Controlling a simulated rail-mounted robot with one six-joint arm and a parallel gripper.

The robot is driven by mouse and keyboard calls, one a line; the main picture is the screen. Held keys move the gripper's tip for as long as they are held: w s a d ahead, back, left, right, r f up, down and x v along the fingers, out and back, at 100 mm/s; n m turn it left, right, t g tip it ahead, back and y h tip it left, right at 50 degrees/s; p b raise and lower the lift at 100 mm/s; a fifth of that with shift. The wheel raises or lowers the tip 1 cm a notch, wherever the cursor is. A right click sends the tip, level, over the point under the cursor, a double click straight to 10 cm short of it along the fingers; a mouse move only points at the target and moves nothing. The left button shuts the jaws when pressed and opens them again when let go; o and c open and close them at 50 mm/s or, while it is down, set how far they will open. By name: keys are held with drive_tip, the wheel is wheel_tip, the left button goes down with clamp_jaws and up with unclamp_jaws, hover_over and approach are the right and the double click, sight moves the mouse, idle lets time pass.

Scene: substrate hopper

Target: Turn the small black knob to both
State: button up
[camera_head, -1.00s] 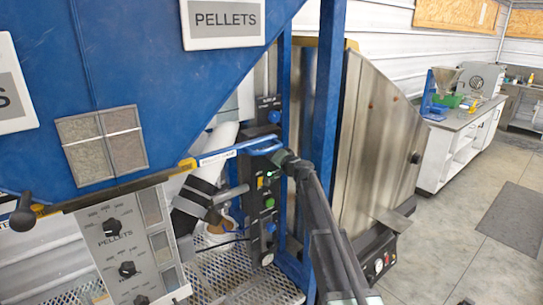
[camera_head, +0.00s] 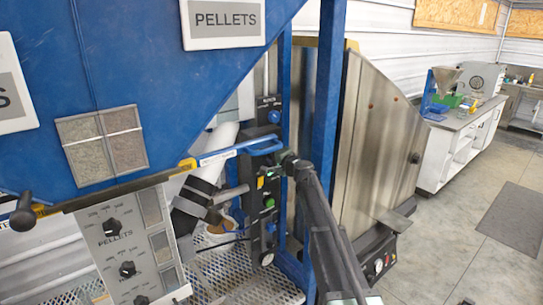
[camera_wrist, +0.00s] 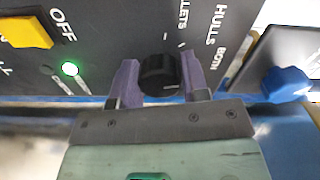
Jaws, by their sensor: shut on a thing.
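The small black knob (camera_wrist: 158,76) is on a dark control panel (camera_wrist: 115,60) in the wrist view. My gripper (camera_wrist: 160,70) has its two purple fingers on either side of the knob and is shut on it. A short white mark shows on the knob's lower edge. The labels PELLETS, HULLS and BOTH are above and right of the knob, with BOTH farthest right. In the head view my gripper (camera_head: 283,160) is at the black control box (camera_head: 256,226) on the blue frame. The knob cannot be made out there.
A yellow switch (camera_wrist: 25,32) marked OFF and a lit green lamp (camera_wrist: 69,68) are left of the knob. A blue knob (camera_wrist: 286,84) is to the right. A blue handle bar (camera_head: 220,155) runs close to my gripper. Open floor (camera_head: 450,235) lies to the right.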

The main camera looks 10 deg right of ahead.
drive_tip(key=shift+m, duration=1.1)
drive_tip(key=o, duration=0.9)
drive_tip(key=shift+s, duration=0.1)
